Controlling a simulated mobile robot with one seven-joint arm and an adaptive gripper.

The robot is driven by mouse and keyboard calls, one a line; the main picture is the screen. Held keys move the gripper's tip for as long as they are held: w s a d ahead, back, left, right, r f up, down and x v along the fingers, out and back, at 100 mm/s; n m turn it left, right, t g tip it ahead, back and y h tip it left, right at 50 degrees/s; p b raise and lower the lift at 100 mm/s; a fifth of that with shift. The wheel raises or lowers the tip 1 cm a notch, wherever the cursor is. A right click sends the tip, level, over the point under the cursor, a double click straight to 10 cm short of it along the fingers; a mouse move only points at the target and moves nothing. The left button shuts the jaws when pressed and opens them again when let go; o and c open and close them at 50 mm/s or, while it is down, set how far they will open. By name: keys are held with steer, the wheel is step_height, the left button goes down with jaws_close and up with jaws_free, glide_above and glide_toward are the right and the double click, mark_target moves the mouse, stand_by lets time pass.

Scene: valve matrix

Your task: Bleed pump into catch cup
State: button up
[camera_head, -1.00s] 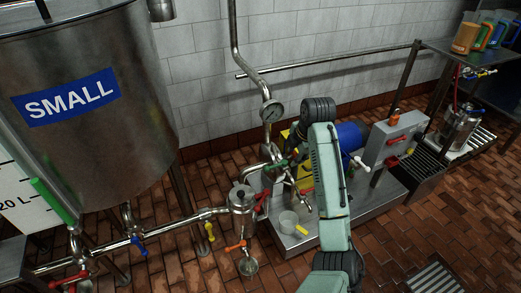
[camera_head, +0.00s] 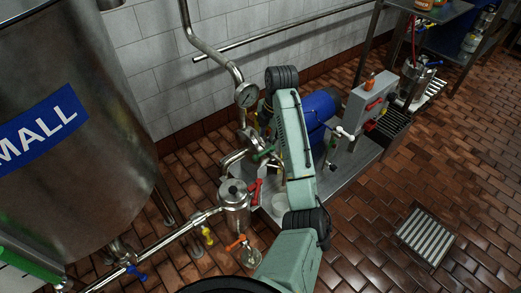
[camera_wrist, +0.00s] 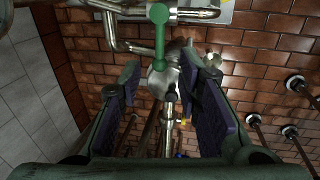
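The blue pump motor (camera_head: 322,108) sits on the grey skid (camera_head: 350,168), partly behind my arm. A pale clear cup (camera_head: 281,201) stands on the skid close to my arm and is partly hidden. A green valve handle (camera_head: 263,153) is on the piping left of my arm; a red handle (camera_head: 255,190) is below it. In the wrist view, my gripper (camera_wrist: 161,70) is open with nothing held between its dark pads. A green lever (camera_wrist: 158,32) shows just beyond the fingertips, with a gap visible. My gripper is hidden behind my arm in the head view.
The large steel tank (camera_head: 95,150) fills the left. A grey control box (camera_head: 368,110) stands right. Open brick floor with a drain grate (camera_head: 427,236) lies at lower right.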

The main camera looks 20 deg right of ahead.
mark_target(263, 153)
steer(key=f, duration=0.3)
steer(key=w+f+p, duration=0.1)
steer(key=f, duration=0.4)
steer(key=shift+w+a+f, duration=0.3)
steer(key=shift+f, duration=0.05)
steer(key=shift+c, duration=0.3)
jaws_close()
